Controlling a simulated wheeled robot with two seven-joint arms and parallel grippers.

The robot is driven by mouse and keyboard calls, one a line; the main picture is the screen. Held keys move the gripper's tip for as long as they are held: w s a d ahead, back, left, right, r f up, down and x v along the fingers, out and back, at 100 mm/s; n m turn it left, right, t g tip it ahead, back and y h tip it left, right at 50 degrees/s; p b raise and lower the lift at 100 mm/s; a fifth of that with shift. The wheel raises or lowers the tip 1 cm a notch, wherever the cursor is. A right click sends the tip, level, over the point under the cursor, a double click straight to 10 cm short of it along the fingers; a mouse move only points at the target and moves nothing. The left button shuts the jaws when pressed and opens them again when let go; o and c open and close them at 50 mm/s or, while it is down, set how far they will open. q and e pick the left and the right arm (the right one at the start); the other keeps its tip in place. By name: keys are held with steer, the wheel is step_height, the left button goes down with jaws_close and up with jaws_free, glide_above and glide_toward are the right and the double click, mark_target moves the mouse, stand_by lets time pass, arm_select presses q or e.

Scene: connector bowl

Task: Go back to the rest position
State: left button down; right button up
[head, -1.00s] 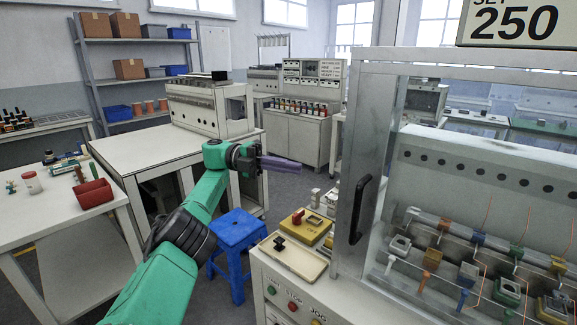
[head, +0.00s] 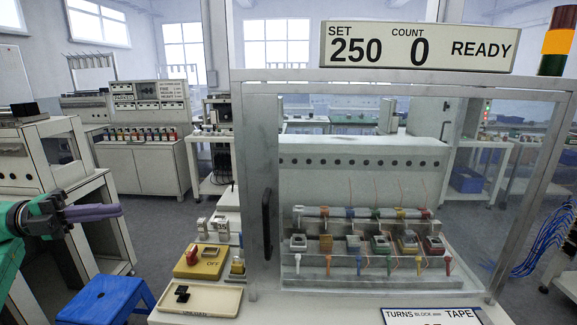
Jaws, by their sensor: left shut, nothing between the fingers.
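My left gripper (head: 92,212) shows at the left edge of the head view, on the end of my green arm. Its purple-grey fingers are together, point to the right and hold nothing. It hangs in the air left of the machine's front bench, above and behind a blue stool (head: 108,300). It touches nothing that I can see. My right gripper is not in the picture.
A winding machine with a clear-fronted metal frame (head: 250,180) fills the middle and right. A cream tray (head: 200,299) and a yellow switch block (head: 203,262) sit on its bench. A white workbench (head: 90,200) stands at left. Blue wires (head: 547,240) hang at right.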

arm_select(q)
steer(key=w+d+f+n+t+y, duration=0.1)
steer(key=w+d+f+n+t, duration=0.55)
steer(key=w+d, duration=0.55)
steer(key=d+f+n+t+y, duration=0.4)
steer(key=f+n+t+y, duration=0.2)
steer(key=f+n+y, duration=0.7)
steer(key=s+a+f+n+g+y, duration=0.1)
steer(key=s+f+n+g, duration=0.4)
steer(key=s, duration=0.6)
steer(key=s+a+f+n+g+y, duration=0.1)
steer(key=s+f+n+g, duration=0.25)
steer(key=s+f, duration=0.55)
steer(key=s+a+f+n+g+y, duration=0.1)
steer(key=s+a+f+n+g, duration=0.3)
steer(key=s, duration=1)
step_height(320, 180, down, 22)
steer(key=s+d+m+g, duration=0.1)
steer(key=d+g, duration=0.1)
steer(key=s+a+f+g, duration=0.1)
steer(key=s+a+f, duration=0.1)
steer(key=s+f, duration=1.3)
steer(key=shift+s+a+f, duration=0.2)
steer(key=shift+s+a, duration=0.15)
steer(key=shift+s, duration=0.85)
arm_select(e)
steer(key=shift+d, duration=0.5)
